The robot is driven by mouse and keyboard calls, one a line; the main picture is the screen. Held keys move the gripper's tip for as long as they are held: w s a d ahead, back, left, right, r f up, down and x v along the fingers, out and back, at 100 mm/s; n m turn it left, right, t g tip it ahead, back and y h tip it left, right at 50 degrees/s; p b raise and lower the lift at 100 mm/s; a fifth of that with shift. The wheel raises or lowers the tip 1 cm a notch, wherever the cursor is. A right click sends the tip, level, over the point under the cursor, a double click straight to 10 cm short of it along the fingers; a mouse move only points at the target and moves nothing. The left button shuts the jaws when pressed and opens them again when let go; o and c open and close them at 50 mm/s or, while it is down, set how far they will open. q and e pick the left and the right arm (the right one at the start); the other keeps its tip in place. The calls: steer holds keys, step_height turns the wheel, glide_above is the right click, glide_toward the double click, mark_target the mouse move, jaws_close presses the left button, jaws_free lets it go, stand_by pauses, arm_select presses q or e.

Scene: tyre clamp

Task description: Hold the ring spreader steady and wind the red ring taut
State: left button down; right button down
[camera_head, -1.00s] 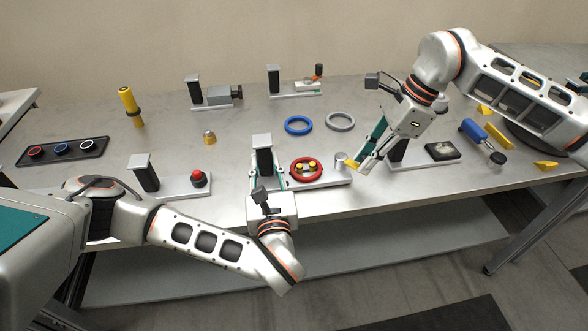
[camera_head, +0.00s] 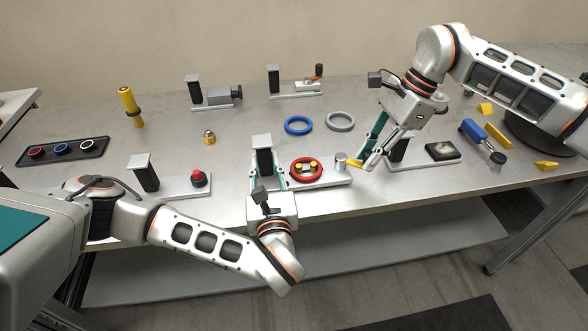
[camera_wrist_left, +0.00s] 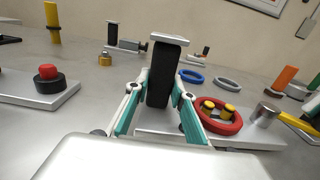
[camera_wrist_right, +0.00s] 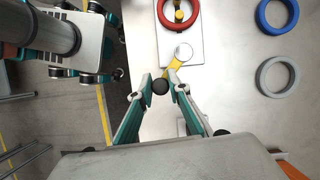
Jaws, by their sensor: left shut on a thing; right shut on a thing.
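The ring spreader is a flat grey base (camera_head: 322,181) with a black post (camera_head: 265,160) at its left end. The red ring (camera_head: 293,170) lies flat around two yellow pegs (camera_wrist_left: 229,113) on it. A silver cylinder (camera_wrist_right: 184,52) at its right end carries a yellow crank arm (camera_wrist_right: 181,73) with a black knob (camera_wrist_right: 160,87). My left gripper (camera_wrist_left: 165,92) is shut on the black post, one finger on each side. My right gripper (camera_head: 366,163) is at the crank. In the right wrist view its fingertips (camera_wrist_right: 163,81) close on the black knob.
Blue (camera_head: 298,125) and grey (camera_head: 340,121) rings lie behind the spreader. A stand with a red button (camera_head: 198,178) is at its left, and a brass-coloured piece (camera_head: 209,138) behind that. A black tray (camera_head: 62,151) with small rings is at far left. A blue tool (camera_head: 478,135) lies at right.

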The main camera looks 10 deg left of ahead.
steer(key=shift+w, duration=0.1)
steer(key=shift+w+d+n, duration=0.15)
steer(key=shift+w+n, duration=0.1)
steer(key=shift+n, duration=0.35)
steer(key=shift+w, duration=0.15)
steer(key=c, duration=1.9)
jaws_free()
steer(key=shift+n+g, duration=0.3)
steer(key=shift+d, duration=0.1)
steer(key=shift+r, duration=3.45)
